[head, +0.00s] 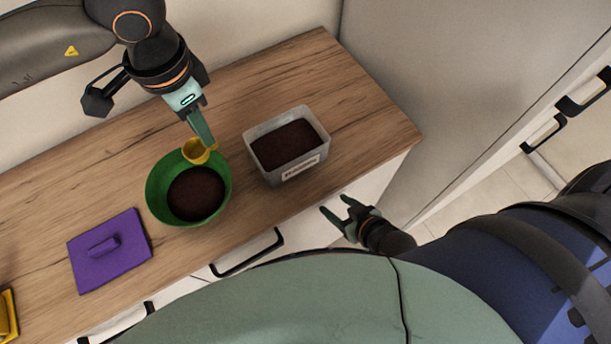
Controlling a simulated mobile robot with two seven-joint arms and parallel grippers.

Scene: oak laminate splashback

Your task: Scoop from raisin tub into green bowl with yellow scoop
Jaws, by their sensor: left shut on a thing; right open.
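The green bowl (157,199) stands on the wooden counter and holds a dark brown mass of raisins. The raisin tub (314,164), a grey rectangular box with a label on its front, stands to the right of the bowl and is filled with the same dark contents. My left gripper (204,138) points down above the back rim of the bowl and is shut on the yellow scoop (197,152). My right gripper (342,219) is open and empty in front of the counter.
A purple lid with a handle (130,255) lies on the counter left of the bowl. A yellow object (8,316) is cut off at the left edge. The counter (345,95) is clear behind and right of the tub. A tall pale cabinet stands at the right.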

